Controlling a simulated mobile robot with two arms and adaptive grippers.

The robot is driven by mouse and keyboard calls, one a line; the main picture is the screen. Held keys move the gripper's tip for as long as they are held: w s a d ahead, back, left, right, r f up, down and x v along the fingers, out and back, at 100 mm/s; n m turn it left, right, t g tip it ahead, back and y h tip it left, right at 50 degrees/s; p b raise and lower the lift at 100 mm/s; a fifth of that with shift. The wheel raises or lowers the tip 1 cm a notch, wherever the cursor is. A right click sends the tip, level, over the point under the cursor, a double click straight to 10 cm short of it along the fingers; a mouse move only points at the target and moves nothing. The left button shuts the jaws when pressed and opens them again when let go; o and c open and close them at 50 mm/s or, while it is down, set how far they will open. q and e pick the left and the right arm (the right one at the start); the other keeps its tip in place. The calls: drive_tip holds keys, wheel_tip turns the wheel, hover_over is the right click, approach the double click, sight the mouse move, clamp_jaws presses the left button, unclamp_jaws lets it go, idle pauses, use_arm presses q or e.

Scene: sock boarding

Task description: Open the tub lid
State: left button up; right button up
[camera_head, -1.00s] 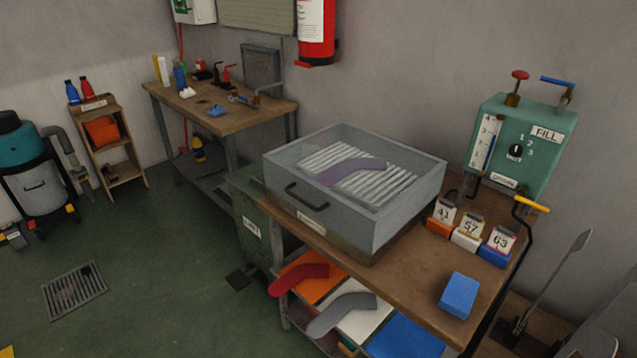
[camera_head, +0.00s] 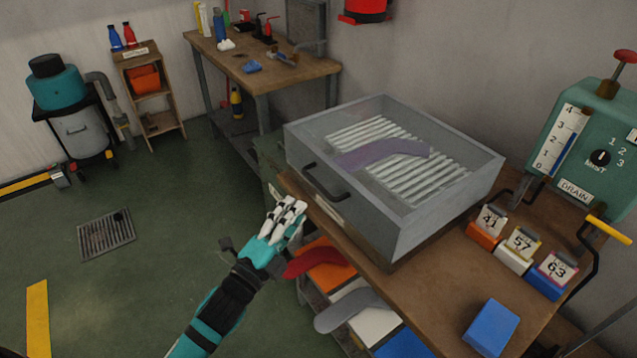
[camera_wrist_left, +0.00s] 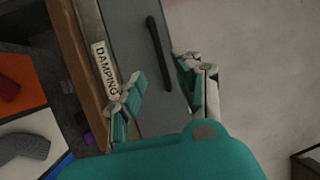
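The grey tub (camera_head: 430,215) stands on the wooden bench, with a clear lid (camera_head: 470,150) that looks shut over its top. A purple sock (camera_head: 385,153) lies on the ribbed rack inside. A black handle (camera_head: 322,182) is on the tub's front; it also shows in the left wrist view (camera_wrist_left: 160,55). My left gripper (camera_head: 288,212) is left of and a little below the handle, apart from it. In the wrist view its teal and white fingers (camera_wrist_left: 160,88) are spread and empty, with the handle beyond the gap between them. My right gripper is not in view.
A green fill and drain unit (camera_head: 585,145) stands to the right. Numbered blocks (camera_head: 522,248) and a blue block (camera_head: 492,327) sit on the bench (camera_head: 440,292). A red sock (camera_head: 318,262) and a grey sock (camera_head: 350,308) lie on the shelf below.

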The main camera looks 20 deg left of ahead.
sight(318, 183)
use_arm(q)
drive_tip(key=b+x, duration=0.1)
drive_tip(key=x, duration=0.8)
drive_tip(key=shift+w, duration=0.1)
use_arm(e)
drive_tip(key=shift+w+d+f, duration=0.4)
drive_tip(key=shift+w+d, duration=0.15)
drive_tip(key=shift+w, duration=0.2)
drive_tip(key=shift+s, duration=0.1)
use_arm(q)
clamp_jaws()
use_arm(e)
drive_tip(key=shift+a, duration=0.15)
